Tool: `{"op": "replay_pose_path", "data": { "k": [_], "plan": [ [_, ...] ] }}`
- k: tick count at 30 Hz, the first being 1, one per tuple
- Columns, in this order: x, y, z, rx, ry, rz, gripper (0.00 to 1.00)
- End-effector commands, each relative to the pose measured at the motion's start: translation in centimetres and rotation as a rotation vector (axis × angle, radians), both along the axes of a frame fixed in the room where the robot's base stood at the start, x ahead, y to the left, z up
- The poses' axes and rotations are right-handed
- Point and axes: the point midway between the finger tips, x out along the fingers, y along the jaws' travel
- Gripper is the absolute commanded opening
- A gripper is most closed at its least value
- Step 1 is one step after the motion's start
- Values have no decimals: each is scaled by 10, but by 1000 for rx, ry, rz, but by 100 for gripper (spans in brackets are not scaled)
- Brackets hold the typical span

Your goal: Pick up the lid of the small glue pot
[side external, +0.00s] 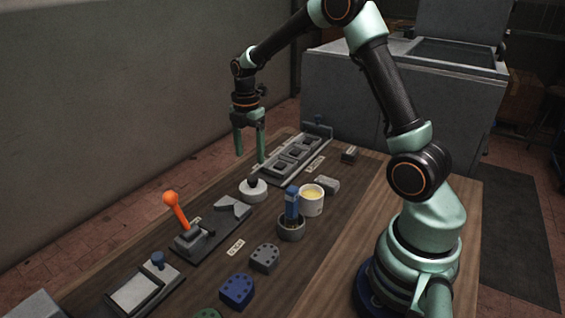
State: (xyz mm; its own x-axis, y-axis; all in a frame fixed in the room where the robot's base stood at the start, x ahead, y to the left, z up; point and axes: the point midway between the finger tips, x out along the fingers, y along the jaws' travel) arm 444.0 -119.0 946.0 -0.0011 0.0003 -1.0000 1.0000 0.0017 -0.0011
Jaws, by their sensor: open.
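The small glue pot (314,207) is a white cup with yellow glue showing in its open top, near the middle of the table. A round white lid with a dark knob (254,194) lies on the table to the left of the pot, apart from it. My gripper (250,157) points down with its two green fingers apart and nothing between them. In the picture its fingertips are above the lid's knob. The exact height and depth gap to the lid cannot be told from this one view.
A blue-handled tool (292,202) stands in a grey round holder (291,230) close to the pot. A fixture with an orange lever (172,202), a slotted grey tray (290,160), and grey (264,258) and blue (237,290) blocks are around.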

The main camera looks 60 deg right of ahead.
Motion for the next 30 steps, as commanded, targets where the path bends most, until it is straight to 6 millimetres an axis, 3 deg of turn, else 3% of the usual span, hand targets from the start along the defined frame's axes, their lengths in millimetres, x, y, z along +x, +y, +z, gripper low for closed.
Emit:
{"op": "replay_pose_path", "data": {
  "k": [3,11,18,28,29,30],
  "plan": [
    [0,0,-16,1,2,-1,75],
    [-2,1,-35,1,3,-1,75],
    [-5,1,-68,1,3,-2,75],
    [-4,1,-75,0,-1,-2,75],
    [-4,1,-75,0,-1,-2,67],
    [-4,1,-75,0,-1,-2,52]
  ]
}}
